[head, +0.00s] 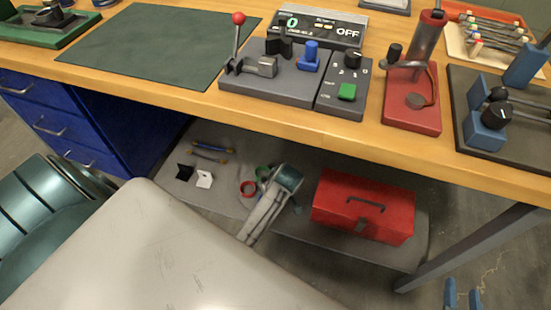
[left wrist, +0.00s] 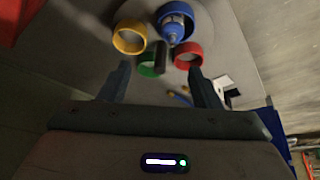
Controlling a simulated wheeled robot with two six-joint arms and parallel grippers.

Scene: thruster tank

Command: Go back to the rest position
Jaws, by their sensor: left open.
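My left gripper (left wrist: 160,75) shows in the left wrist view with its two dark fingers wide apart and nothing held between them. Beyond its fingertips lie a yellow ring (left wrist: 120,42), a green ring (left wrist: 147,69), a red ring (left wrist: 198,55) and a blue ringed part (left wrist: 175,14) on a grey surface. In the head view my left fingertips cannot be made out clearly under the bench. My right gripper (head: 462,295) is at the bottom right of the head view, low over the floor. Its two blue fingertips stand apart with nothing between them.
The wooden bench (head: 190,95) spans above the low grey shelf (head: 220,205). A red toolbox (head: 363,207) stands on the shelf, with white and black blocks (head: 204,179) at its left. A lever console (head: 290,80) and red stand (head: 411,105) are on the bench. A bench leg (head: 470,245) is near my right gripper.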

